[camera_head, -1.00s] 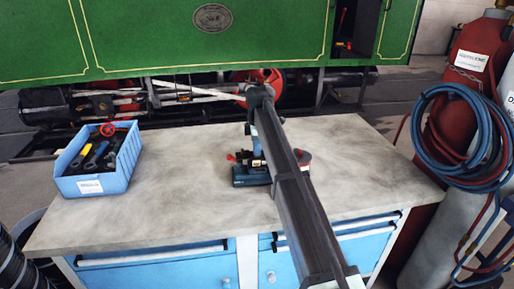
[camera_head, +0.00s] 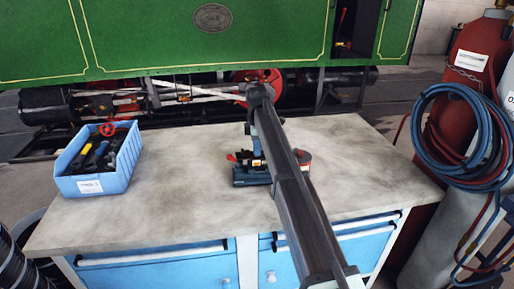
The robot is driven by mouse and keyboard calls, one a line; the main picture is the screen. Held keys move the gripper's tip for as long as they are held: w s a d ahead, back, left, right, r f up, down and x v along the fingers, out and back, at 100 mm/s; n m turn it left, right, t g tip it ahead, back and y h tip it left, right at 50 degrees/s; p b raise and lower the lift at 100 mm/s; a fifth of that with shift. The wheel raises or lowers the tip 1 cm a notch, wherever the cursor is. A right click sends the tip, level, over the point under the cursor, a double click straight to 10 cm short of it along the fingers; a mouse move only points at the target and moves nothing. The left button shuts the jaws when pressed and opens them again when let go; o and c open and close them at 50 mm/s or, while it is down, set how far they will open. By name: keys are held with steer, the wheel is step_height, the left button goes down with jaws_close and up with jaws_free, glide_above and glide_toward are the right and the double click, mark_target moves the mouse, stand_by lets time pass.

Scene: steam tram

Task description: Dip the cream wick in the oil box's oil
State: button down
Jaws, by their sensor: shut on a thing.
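My dark arm comes in from the lower right and ends over the middle of the bench, where its wrist bends down. My gripper's fingers are hidden at the far end of the arm, so what they hold does not show. Below the wrist, a low dark-blue unit (camera_head: 250,177) with red and black parts stands on the bench, partly covered by the arm. I cannot tell whether it is the oil box. I cannot make out the cream wick or any oil.
A light-blue bin (camera_head: 96,184) of hand tools stands at the left of the grey workbench (camera_head: 160,215). The bench between bin and arm is clear. A green tram (camera_head: 130,40) stands behind. A red gas cylinder (camera_head: 472,65) with coiled hoses (camera_head: 470,175) stands at the right.

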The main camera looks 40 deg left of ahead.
stand_by(0.4)
steer(key=shift+r, duration=1.4)
steer(key=shift+r, duration=0.15)
steer(key=shift+r, duration=2.15)
